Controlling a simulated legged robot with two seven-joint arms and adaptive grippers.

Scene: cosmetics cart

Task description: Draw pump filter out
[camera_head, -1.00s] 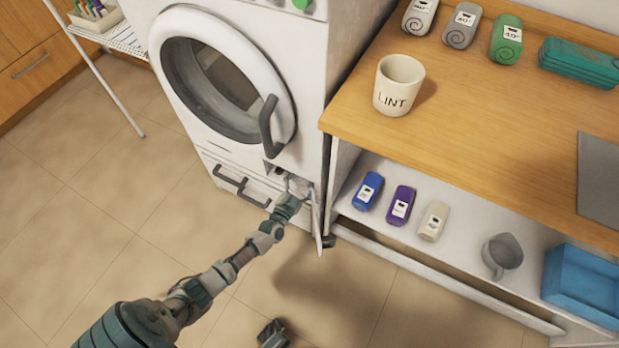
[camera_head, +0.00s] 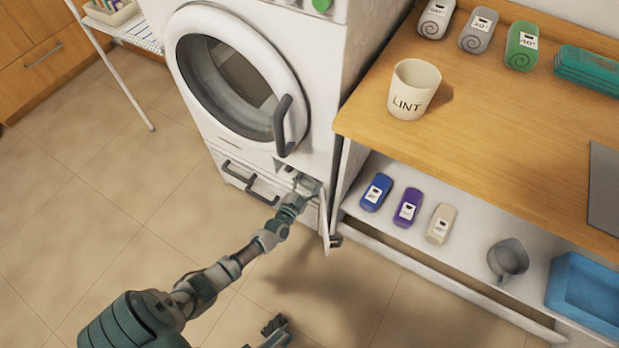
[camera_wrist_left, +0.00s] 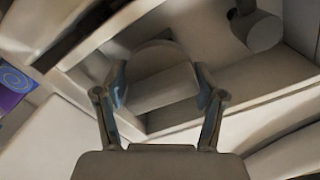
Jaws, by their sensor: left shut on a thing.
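The pump filter (camera_wrist_left: 160,88) is a pale, rounded piece inside the recess at the lower right of the washing machine (camera_head: 225,160). In the left wrist view it sits between the two fingers of my left gripper (camera_wrist_left: 162,100), which is shut on it. In the head view my left gripper (camera_head: 300,190) reaches into the open recess, and the filter cannot be made out there. The small flap door (camera_head: 324,215) of the recess stands open to the right. Part of my right gripper (camera_head: 272,330) shows at the bottom edge; its fingers are not clear.
A wooden counter (camera_head: 480,140) on the right holds a cup marked LINT (camera_head: 412,92). The shelf below holds several bottles, a grey jug (camera_head: 508,258) and a blue tray (camera_head: 585,295). A dark-handled drawer (camera_head: 240,184) is left of the recess. The tiled floor in front is clear.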

